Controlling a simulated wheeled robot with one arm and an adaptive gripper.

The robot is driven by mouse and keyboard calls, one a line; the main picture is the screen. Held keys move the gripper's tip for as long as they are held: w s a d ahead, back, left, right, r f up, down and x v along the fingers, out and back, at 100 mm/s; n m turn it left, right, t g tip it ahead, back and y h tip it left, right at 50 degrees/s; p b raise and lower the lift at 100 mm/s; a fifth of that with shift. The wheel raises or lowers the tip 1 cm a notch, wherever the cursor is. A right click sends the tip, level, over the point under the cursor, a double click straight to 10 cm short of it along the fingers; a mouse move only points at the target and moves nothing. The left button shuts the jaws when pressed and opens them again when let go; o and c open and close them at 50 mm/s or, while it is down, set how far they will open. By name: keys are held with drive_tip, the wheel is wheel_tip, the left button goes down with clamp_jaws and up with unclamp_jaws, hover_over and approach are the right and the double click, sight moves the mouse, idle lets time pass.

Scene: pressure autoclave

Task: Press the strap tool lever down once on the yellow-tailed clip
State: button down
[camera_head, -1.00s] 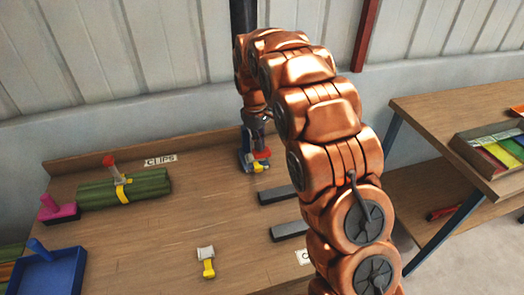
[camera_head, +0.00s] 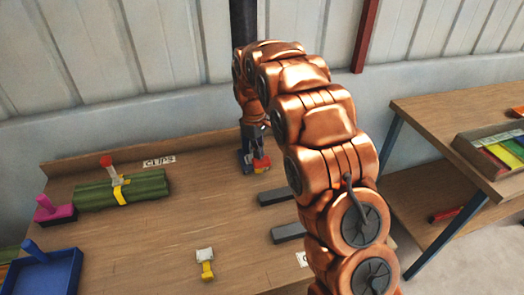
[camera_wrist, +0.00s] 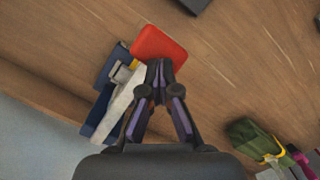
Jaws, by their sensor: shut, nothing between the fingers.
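The strap tool (camera_head: 244,161) stands at the back of the bench, below my gripper (camera_head: 259,143). It has a dark blue base and a red lever end (camera_head: 262,163), with a little yellow showing below it. In the wrist view the red lever end (camera_wrist: 158,46) lies just past the fingertips, beside the pale arm (camera_wrist: 122,102) and the blue base (camera_wrist: 107,70). My gripper (camera_wrist: 160,72) is shut and empty there, close to the lever; I cannot tell whether it touches. A pale clip with a yellow tail (camera_head: 206,267) lies apart on the front of the bench.
A green bundle (camera_head: 150,186) with a yellow strap and red-topped piece lies at left. A pink-handled tool (camera_head: 50,208) and a blue tray (camera_head: 66,262) are left of it. Two dark bars (camera_head: 289,231) lie beside my arm. The middle of the bench is clear.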

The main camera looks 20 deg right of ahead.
drive_tip(key=shift+w+a+r, duration=0.2)
drive_tip(key=shift+w+a, duration=0.2)
drive_tip(key=shift+w, duration=0.1)
drive_tip(key=shift+w+a+r, duration=0.15)
drive_tip(key=shift+w+a, duration=0.25)
drive_tip(key=shift+w, duration=0.1)
wheel_tip(320, 180, up, 12)
drive_tip(key=shift+w+a, duration=0.4)
drive_tip(key=shift+w, duration=0.05)
idle(0.6)
